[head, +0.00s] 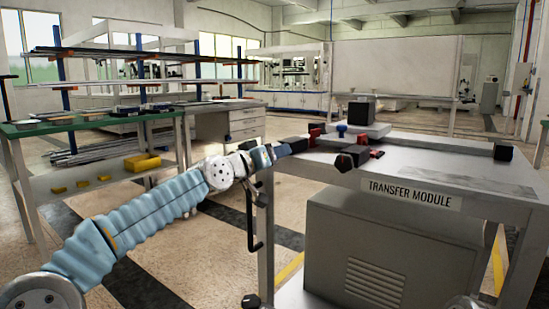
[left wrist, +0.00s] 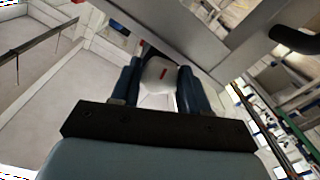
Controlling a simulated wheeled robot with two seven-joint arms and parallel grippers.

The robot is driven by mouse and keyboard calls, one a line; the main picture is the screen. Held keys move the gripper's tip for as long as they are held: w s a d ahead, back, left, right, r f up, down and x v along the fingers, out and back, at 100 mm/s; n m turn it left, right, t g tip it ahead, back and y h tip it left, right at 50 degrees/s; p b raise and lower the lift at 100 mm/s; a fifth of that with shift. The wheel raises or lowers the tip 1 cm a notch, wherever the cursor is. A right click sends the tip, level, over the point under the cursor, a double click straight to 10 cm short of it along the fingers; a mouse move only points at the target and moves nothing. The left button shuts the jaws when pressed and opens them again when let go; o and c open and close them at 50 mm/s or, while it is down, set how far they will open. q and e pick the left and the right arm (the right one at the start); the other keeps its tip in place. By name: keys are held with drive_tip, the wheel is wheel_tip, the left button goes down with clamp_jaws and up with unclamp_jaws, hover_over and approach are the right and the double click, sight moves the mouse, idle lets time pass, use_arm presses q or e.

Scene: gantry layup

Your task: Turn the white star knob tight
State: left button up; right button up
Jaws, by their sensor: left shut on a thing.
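My left gripper (head: 292,147) reaches in from the left to the left edge of the grey transfer module table (head: 440,165). In the left wrist view my left gripper (left wrist: 158,88) has its two dark blue fingers on either side of the white star knob (left wrist: 158,73), shut on it.
On the table are a black block (head: 358,113) on a grey base, red and blue small parts, a dark knob-like piece (head: 346,162) at the near edge and a black piece (head: 503,152) at the right. A green-topped bench (head: 95,122) stands at the left.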

use_arm(q)
drive_tip(key=shift+f+m, duration=0.2)
drive_tip(key=shift+m, duration=0.7)
drive_tip(key=o, duration=1.1)
drive_tip(key=shift+c, duration=0.2)
drive_tip(key=shift+r, duration=0.1)
drive_tip(key=b+v, duration=0.2)
drive_tip(key=v, duration=1.1)
drive_tip(key=shift+s+a, duration=0.25)
drive_tip(key=shift+s, duration=0.05)
